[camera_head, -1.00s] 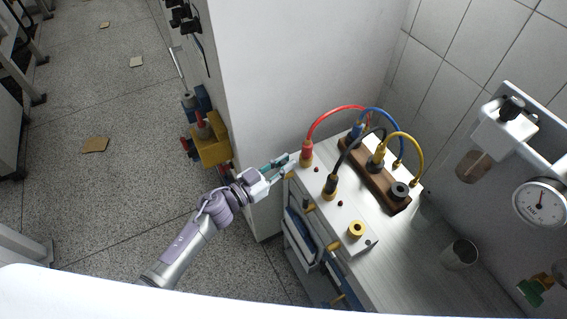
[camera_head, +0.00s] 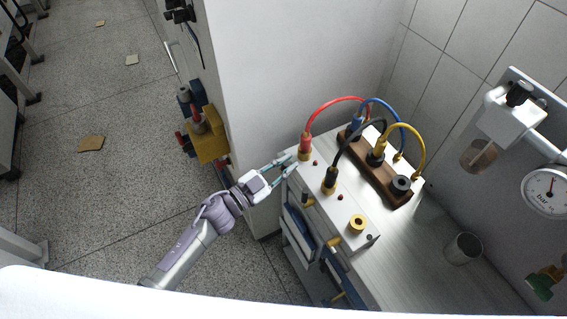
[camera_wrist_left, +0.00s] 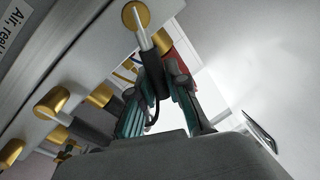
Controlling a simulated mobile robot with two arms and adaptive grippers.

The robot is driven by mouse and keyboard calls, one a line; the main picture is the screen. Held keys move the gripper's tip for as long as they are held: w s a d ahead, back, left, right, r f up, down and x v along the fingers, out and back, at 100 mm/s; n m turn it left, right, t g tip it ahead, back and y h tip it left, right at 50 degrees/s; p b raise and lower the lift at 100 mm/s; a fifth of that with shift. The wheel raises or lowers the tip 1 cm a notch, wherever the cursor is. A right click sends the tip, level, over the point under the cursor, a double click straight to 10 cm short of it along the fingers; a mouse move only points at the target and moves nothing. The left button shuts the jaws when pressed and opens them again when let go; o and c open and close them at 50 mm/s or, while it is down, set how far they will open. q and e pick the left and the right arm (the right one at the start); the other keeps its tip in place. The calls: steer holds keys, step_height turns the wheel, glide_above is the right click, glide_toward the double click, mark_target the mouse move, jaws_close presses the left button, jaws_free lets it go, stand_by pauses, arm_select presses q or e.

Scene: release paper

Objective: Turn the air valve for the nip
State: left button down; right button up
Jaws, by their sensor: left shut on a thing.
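In the left wrist view, a brass valve (camera_wrist_left: 136,14) with a pale stem and a dark lever (camera_wrist_left: 152,72) sits on the pale panel at the top. My left gripper (camera_wrist_left: 162,65) is shut on that lever, its teal-lined fingers on either side. In the head view, my left gripper (camera_head: 287,163) is at the front left corner of the grey cabinet (camera_head: 425,255), and the held lever is hidden there. A label beginning "Air, reel" (camera_wrist_left: 12,22) is cut off at the edge; I cannot read which valve is the nip's. My right gripper is not in view.
More brass valves with dark levers (camera_wrist_left: 52,102) line the panel beside the held one. Coloured cables (camera_head: 335,104), a wooden block (camera_head: 378,180) and a metal cup (camera_head: 463,248) are on the cabinet top. A white wall (camera_head: 290,70) stands close behind the gripper.

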arm_select(q)
steer(key=shift+s+d+f+m+b, duration=0.25)
steer(key=shift+m+b, duration=0.2)
steer(key=shift+m, duration=0.25)
steer(key=shift+s+d+f+m+b, duration=0.1)
steer(key=shift+s+m+b, duration=0.15)
steer(key=shift+m+b, duration=0.35)
steer(key=shift+h, duration=0.3)
steer(key=c, duration=1.1)
jaws_free()
steer(key=shift+c, duration=0.2)
